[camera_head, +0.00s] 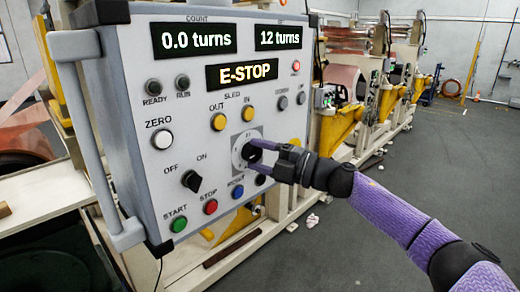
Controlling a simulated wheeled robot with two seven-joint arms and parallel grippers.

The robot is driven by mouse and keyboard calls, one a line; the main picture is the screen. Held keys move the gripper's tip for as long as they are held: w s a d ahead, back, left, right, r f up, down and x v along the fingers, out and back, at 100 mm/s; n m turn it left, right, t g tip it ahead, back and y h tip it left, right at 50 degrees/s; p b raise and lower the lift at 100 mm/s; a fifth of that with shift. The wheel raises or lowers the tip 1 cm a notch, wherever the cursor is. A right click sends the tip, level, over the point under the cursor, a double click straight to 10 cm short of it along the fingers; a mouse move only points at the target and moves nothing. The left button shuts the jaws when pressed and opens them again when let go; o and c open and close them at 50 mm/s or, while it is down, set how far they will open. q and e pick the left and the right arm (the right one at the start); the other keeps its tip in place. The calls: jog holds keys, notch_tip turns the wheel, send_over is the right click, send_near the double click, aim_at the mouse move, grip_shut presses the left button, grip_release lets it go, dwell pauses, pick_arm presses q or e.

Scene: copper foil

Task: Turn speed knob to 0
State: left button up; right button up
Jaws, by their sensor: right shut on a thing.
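The grey control panel (130,90) fills the left and middle of the head view. The speed knob (251,153) is a small black knob on a pale dial plate (239,141) at the panel's lower right. My right gripper (262,157) reaches in from the right, with its fingers shut around the knob. The fingers hide part of the knob and dial, so the knob's setting cannot be read. The displays read "0.0 turns" (194,40), "12 turns" (278,37) and "E-STOP" (241,75). My left gripper is not in view.
A black OFF/ON switch (192,181), a green START button (179,224), a red STOP button (210,207) and a blue button (237,191) sit close by. A grey handle (93,140) runs along the panel's left edge. Yellow-and-copper machinery (340,125) stands behind; open floor lies right.

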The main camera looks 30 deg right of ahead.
jog(key=n+p, duration=0.1)
jog(key=n, duration=0.1)
jog(key=n+g+h+p, duration=0.1)
jog(key=n, duration=0.2)
jog(key=shift+r+g+p, duration=0.15)
jog(key=shift+g+p, duration=0.15)
jog(key=shift+n+h+p, duration=0.4)
jog(key=shift+n+p, duration=0.25)
jog(key=shift+n, duration=0.35)
jog(key=o, duration=1.3)
